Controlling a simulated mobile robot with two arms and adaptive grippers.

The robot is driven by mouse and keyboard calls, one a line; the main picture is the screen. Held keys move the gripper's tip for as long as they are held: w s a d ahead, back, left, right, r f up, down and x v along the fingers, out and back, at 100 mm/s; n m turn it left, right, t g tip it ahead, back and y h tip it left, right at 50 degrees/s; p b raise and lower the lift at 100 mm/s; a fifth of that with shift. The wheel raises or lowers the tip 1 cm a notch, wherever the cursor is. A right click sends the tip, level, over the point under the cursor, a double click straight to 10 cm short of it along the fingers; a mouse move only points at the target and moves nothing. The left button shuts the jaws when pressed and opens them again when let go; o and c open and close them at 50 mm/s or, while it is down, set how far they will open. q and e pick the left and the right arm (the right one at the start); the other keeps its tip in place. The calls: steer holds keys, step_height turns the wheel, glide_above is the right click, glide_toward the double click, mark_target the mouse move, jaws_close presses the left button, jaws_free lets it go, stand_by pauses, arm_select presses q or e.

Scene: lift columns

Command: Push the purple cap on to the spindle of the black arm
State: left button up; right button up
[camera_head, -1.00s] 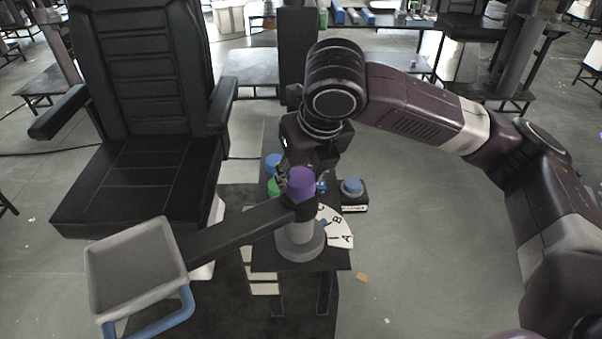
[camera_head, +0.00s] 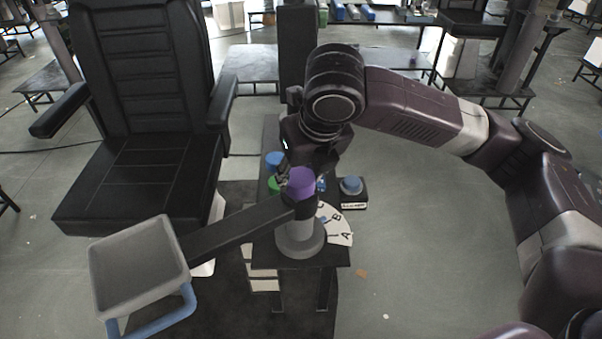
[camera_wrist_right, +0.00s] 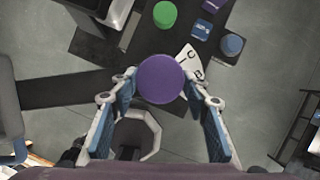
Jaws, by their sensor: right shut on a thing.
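The purple cap (camera_head: 301,184) sits at the end of the black arm (camera_head: 235,232), above the grey round post. It shows as a purple disc in the right wrist view (camera_wrist_right: 160,79). My right gripper (camera_wrist_right: 160,82) is shut on the cap, with a fingertip at each side. In the head view this gripper is mostly hidden behind the cap and its own wrist. The spindle is hidden under the cap, so I cannot tell how far down the cap sits. The black arm carries a grey tray (camera_head: 101,285) with a blue handle. My left gripper is not in view.
A white lettered dial (camera_head: 338,228) lies beside the grey post (camera_head: 300,240). A black chair (camera_head: 140,165) stands left. Floor is clear at right.

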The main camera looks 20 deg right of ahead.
steer(key=shift+s+f+p, duration=0.15)
steer(key=shift+f+p, duration=0.1)
steer(key=shift+p, duration=0.1)
stand_by(1.3)
steer(key=o, duration=1.2)
steer(key=shift+r, duration=0.1)
steer(key=shift+o, duration=0.6)
steer(key=o, duration=0.4)
steer(key=shift+r, duration=0.2)
steer(key=shift+r+p, duration=0.85)
steer(key=shift+p, duration=0.5)
